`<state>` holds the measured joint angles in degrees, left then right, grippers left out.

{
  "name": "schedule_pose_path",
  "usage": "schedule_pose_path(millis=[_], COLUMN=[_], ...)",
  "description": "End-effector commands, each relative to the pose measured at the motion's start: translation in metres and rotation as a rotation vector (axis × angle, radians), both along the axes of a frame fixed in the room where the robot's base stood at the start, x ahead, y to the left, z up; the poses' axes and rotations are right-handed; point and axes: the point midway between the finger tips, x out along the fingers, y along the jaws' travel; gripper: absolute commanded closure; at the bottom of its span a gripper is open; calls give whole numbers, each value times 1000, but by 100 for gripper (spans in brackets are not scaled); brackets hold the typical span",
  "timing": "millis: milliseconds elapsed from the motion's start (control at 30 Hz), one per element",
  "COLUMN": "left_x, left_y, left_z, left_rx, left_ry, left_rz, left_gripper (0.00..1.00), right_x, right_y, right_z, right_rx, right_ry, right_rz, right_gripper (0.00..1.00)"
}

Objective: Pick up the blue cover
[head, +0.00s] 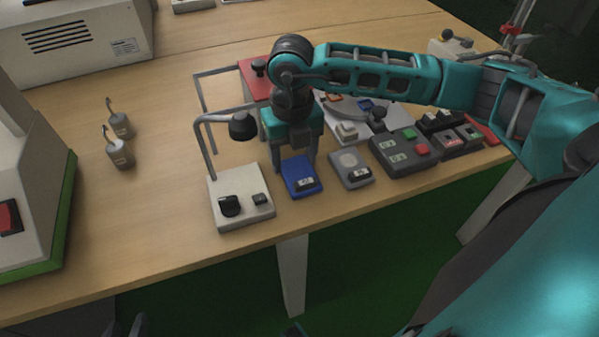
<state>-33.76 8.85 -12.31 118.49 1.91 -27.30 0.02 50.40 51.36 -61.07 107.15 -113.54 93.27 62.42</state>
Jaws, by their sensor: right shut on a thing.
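The blue cover (298,168) is a small flat blue piece with a black knob or clip at its front, near the front edge of the table. My right gripper (293,160) reaches down over its back part, one finger at each side, and is shut on it. The cover appears to be at or just above table height; I cannot tell whether it touches the table. The gripper hides its back end. My left gripper is not in view.
A white base with a bent lamp-like arm (240,200) stands close on the left. A grey plate (350,169) and a grey button box (403,152) are on the right. A red block (254,77) is behind. Two small weights (118,150) stand farther left, with clear table between.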

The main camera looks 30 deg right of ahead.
Motion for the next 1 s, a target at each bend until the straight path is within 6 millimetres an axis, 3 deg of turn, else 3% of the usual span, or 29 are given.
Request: schedule_pose_path(millis=[267, 467, 1000], left_x=[0, 0, -2], left_y=[-2, -2, 0], left_z=[2, 7, 28], left_rx=[-9, -9, 0], left_ry=[0, 0, -1], left_rz=[6, 6, 2], left_gripper=[61, 61, 61], right_x=[0, 1, 1], right_y=[0, 0, 0], right_z=[6, 31, 167], right_rx=[0, 0, 1], right_ry=[-1, -4, -4], right_rz=[0, -1, 0], right_gripper=[67, 67, 67])
